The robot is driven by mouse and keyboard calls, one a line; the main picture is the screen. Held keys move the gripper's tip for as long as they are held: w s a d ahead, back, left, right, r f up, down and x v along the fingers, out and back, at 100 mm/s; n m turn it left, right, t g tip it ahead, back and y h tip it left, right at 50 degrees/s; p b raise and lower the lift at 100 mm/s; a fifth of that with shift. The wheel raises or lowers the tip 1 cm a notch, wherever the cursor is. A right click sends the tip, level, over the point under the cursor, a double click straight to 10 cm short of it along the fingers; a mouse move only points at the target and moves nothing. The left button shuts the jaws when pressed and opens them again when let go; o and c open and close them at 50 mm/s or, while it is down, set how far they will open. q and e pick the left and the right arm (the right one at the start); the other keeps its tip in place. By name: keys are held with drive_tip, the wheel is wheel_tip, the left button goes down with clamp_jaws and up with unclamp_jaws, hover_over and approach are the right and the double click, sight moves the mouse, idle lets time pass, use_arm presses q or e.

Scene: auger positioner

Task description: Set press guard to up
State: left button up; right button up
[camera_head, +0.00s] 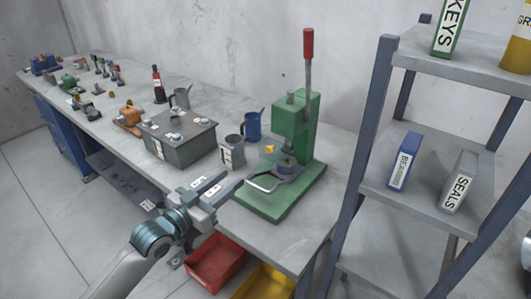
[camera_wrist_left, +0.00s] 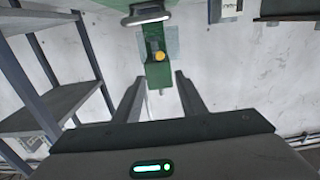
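The green press (camera_head: 295,125) stands on the bench with its red-tipped lever (camera_head: 308,45) upright. The press guard (camera_head: 264,187), a grey metal loop, sticks out low in front of the press, roughly level. In the left wrist view the guard (camera_wrist_left: 147,19) shows at the top, beyond the fingertips. My left gripper (camera_head: 233,180) is open and empty, just left of the guard, and appears apart from it. The open fingers (camera_wrist_left: 160,76) also show in the left wrist view. My right gripper is not in view.
A grey metal box (camera_head: 180,140), a grey mug (camera_head: 232,152) and a blue mug (camera_head: 252,127) stand left of the press. A shelf rack (camera_head: 430,75) stands close on the right. Red (camera_head: 215,262) and yellow (camera_head: 265,284) bins sit below the bench edge.

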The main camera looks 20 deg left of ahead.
use_arm(q)
drive_tip(key=shift+w, duration=0.15)
drive_tip(key=p, duration=0.5)
approach(267, 149)
drive_tip(key=x, duration=0.9)
drive_tip(key=shift+d+f, duration=0.1)
clamp_jaws()
